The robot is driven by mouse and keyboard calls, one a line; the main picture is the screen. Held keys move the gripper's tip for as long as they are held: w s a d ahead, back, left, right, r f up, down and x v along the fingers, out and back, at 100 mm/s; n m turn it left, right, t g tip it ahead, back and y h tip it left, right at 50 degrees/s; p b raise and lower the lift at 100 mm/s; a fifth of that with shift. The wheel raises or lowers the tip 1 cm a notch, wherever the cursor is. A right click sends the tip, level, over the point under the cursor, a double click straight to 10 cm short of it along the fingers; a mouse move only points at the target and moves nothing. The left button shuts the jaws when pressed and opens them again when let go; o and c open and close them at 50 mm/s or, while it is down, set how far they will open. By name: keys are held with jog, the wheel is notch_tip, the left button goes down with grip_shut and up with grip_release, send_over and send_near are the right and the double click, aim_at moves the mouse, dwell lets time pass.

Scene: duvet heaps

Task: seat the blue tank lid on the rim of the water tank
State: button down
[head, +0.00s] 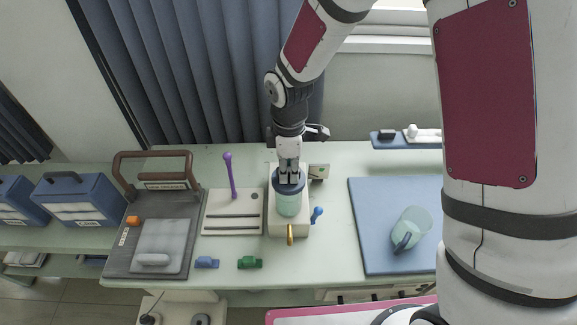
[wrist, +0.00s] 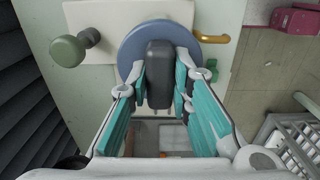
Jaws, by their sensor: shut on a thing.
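The blue tank lid (head: 288,184) is a round disc with a dark grey grip block, and it also shows in the wrist view (wrist: 132,42). My gripper (head: 289,178) points down and is shut on the grip block; its fingers flank the block in the wrist view (wrist: 160,88). The water tank (head: 288,206) is a clear teal cylinder on a cream base, directly under the lid. The lid appears level over the tank's top. It hides the rim, so I cannot tell whether it touches all round or a small gap is left.
A brass tap (head: 290,235) and a blue lever (head: 317,215) stick out by the tank. A purple stick (head: 230,176) stands on a cream plate to the left. A blue mat (head: 370,255) with a clear jug (head: 411,228) lies right. Blue (head: 207,262) and green (head: 250,262) pieces lie in front.

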aim_at(289, 168)
jog(key=shift+f, duration=0.15)
jog(key=c, duration=1.4)
grip_release()
jog(key=shift+o, duration=0.2)
notch_tip(289, 168, up, 12)
